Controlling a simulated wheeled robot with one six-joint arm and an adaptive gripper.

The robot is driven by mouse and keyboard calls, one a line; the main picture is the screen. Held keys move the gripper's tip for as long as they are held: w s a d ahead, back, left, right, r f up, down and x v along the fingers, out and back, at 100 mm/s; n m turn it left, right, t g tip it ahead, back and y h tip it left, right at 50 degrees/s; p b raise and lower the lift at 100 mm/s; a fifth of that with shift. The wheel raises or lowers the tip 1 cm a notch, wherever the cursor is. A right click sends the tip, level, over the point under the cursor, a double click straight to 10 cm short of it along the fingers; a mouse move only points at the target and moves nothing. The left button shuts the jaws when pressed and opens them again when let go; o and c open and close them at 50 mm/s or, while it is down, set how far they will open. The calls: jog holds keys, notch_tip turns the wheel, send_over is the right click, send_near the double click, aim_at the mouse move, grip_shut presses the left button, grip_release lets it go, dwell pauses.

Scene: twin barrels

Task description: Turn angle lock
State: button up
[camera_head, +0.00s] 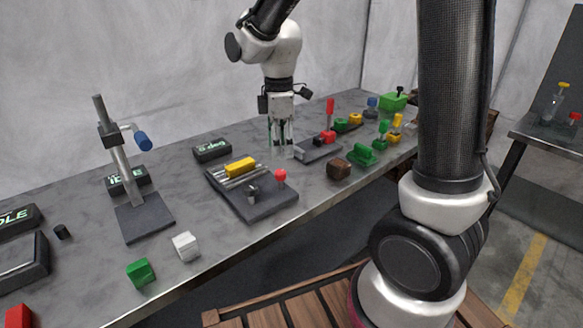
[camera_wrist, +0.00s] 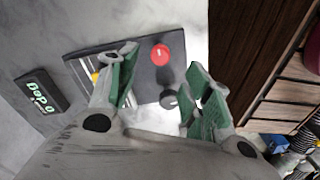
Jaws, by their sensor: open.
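No part is labelled as the angle lock. A dark plate (camera_head: 262,208) on the bench carries metal rails, a yellow block (camera_head: 240,166), a red ball knob (camera_head: 280,175) and a small grey-black knob (camera_head: 252,190). A display (camera_head: 212,150) behind it seems to read a value in "deg". My gripper (camera_head: 281,150) is open and empty, pointing down above the bench near the plate's back right. In the wrist view the red ball (camera_wrist: 160,53) and dark knob (camera_wrist: 168,98) appear between my fingers (camera_wrist: 160,64), apart from them. The yellow block is mostly hidden there.
White (camera_head: 186,246) and green (camera_head: 140,272) cubes lie near the front edge. Several coloured fixtures crowd the right, including a green one (camera_head: 361,155) and brown block (camera_head: 339,169).

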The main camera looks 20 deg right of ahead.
aim_at(281, 171)
notch_tip(281, 171, down, 8)
jog(key=shift+r, duration=0.15)
dwell(0.3)
jog(key=c, duration=1.1)
